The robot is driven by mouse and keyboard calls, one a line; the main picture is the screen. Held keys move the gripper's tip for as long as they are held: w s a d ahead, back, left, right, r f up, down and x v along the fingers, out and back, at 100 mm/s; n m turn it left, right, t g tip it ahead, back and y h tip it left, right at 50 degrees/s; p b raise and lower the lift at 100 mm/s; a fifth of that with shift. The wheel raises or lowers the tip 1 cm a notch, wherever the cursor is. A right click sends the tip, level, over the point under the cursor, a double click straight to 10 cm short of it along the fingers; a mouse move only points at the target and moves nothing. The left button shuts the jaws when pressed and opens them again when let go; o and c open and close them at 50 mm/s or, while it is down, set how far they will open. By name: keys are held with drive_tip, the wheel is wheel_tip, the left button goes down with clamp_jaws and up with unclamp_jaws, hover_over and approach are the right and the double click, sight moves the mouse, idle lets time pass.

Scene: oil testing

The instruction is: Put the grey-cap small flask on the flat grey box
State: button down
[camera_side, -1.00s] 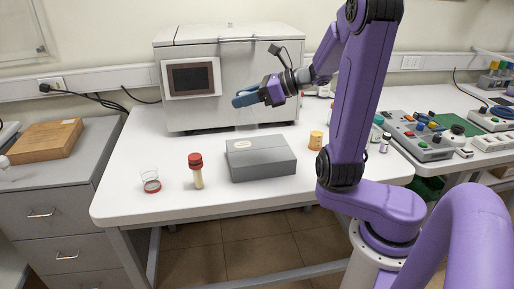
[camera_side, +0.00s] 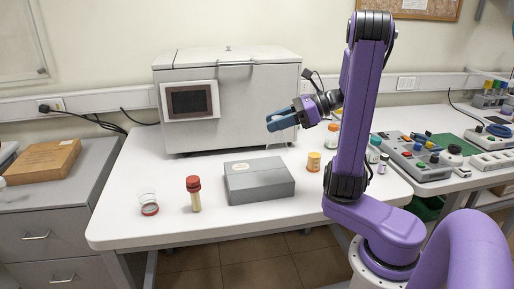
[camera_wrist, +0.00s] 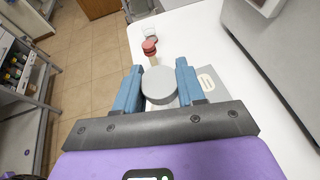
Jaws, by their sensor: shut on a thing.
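My gripper (camera_side: 282,120) is shut on the grey-cap small flask. Its round grey cap (camera_wrist: 160,85) sits between the two blue fingers in the wrist view. In the side view the clear flask body (camera_side: 275,139) hangs faintly below the fingers, in the air above the table. The flat grey box (camera_side: 262,186) lies on the table, lower and nearer the camera than my gripper.
A red-capped tube (camera_side: 194,196) and a clear cup with a red base (camera_side: 149,207) stand left of the box. A yellow jar (camera_side: 314,163) stands to its right. A large white machine (camera_side: 232,110) fills the back of the table.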

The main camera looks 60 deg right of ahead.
drive_tip(key=shift+w+d+f, duration=0.45)
drive_tip(key=shift+w+f, duration=0.95)
drive_tip(key=shift+f, duration=0.4)
drive_tip(key=shift+w+d+f, duration=0.5)
drive_tip(key=shift+w+f, duration=0.85)
drive_tip(key=shift+f, duration=0.4)
drive_tip(key=shift+w+d+f, duration=0.45)
drive_tip(key=shift+w+f, duration=0.95)
drive_tip(key=shift+f, duration=0.4)
drive_tip(key=shift+f, duration=0.1)
drive_tip(key=c, duration=0.7)
unclamp_jaws()
